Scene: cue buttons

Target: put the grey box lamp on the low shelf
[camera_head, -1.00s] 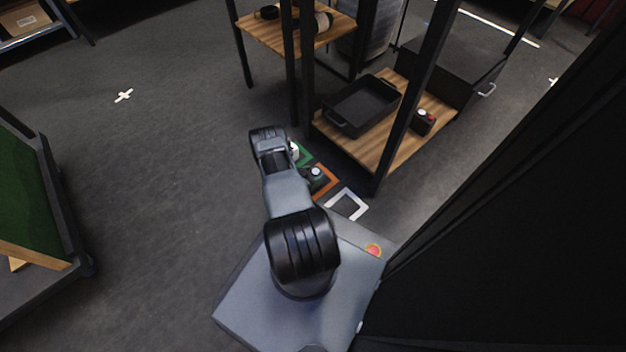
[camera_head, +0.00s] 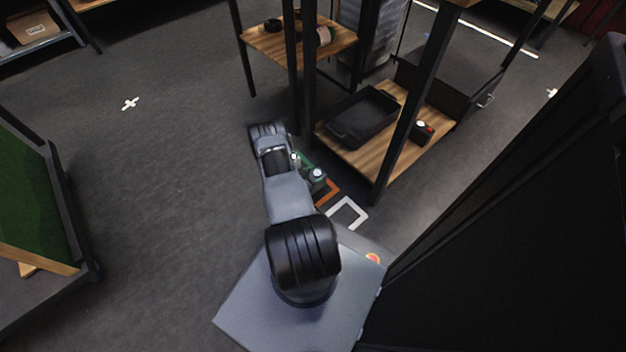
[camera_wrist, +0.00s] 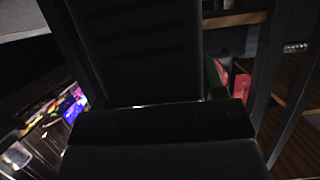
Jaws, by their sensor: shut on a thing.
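A small dark box with a pale round top (camera_head: 317,175), which looks like the grey box lamp, shows just right of my forearm, over the coloured floor marks. My gripper is mostly hidden behind my arm in the head view. In the wrist view a big dark body fills the middle, and my gripper (camera_wrist: 155,106) is shut on it, too dark for its edges to be clear. The low shelf (camera_head: 378,160) is the wooden board to the right, apart from the box.
The low shelf holds a black tray (camera_head: 363,117) and a small black box with white and red buttons (camera_head: 422,132). Dark posts (camera_head: 398,135) stand at its near side. Green, orange and white frames (camera_head: 347,212) mark the floor. Open floor (camera_head: 150,190) lies left.

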